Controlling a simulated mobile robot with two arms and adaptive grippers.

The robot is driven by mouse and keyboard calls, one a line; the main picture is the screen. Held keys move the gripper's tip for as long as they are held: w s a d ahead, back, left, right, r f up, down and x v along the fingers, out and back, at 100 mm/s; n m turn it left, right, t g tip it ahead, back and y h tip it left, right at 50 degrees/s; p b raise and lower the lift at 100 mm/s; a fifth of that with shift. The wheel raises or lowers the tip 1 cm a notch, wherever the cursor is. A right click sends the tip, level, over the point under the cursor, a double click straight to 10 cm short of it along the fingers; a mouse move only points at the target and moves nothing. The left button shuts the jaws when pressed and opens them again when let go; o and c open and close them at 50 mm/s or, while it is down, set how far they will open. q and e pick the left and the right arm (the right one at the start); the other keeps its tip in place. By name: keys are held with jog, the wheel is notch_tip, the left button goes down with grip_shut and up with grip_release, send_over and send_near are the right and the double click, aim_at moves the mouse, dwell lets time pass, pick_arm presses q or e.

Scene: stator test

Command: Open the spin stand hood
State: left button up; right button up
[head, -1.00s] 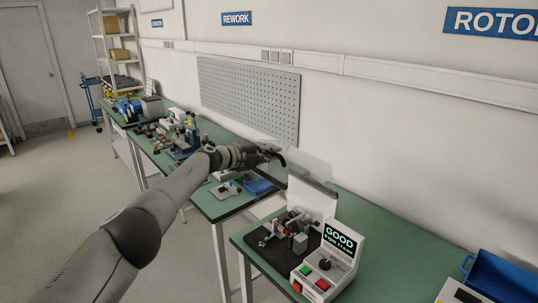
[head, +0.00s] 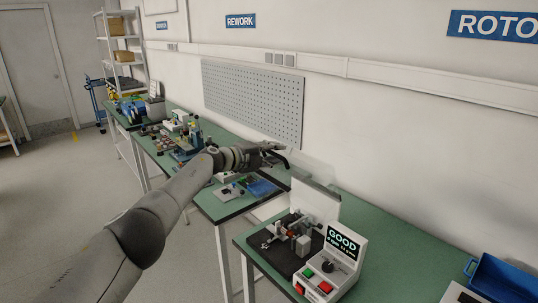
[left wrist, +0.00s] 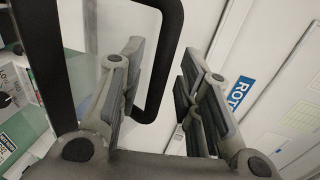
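The spin stand (head: 298,244) is on the green bench at the lower right, with a display reading GOOD. Its clear hood (head: 313,171) is tilted up at the back, above a white rear panel, leaving the spindle area uncovered. My left gripper (head: 277,151) is beside the raised hood's upper left edge. In the left wrist view, my left gripper (left wrist: 160,82) has its fingers apart. A black hood handle (left wrist: 169,50) passes between them in the picture; I see no clear contact. My right gripper is not in view.
A blue bin (head: 500,273) stands on the bench at the right. Other benches with several devices (head: 185,135) run back at the left under a pegboard (head: 252,100). The wall is close behind the hood.

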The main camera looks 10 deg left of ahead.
pick_arm(q)
jog(key=shift+a, duration=0.1)
jog(key=shift+s+a, duration=0.45)
jog(key=v, duration=1)
jog(key=shift+s+r, duration=0.2)
jog(key=shift+s, duration=0.15)
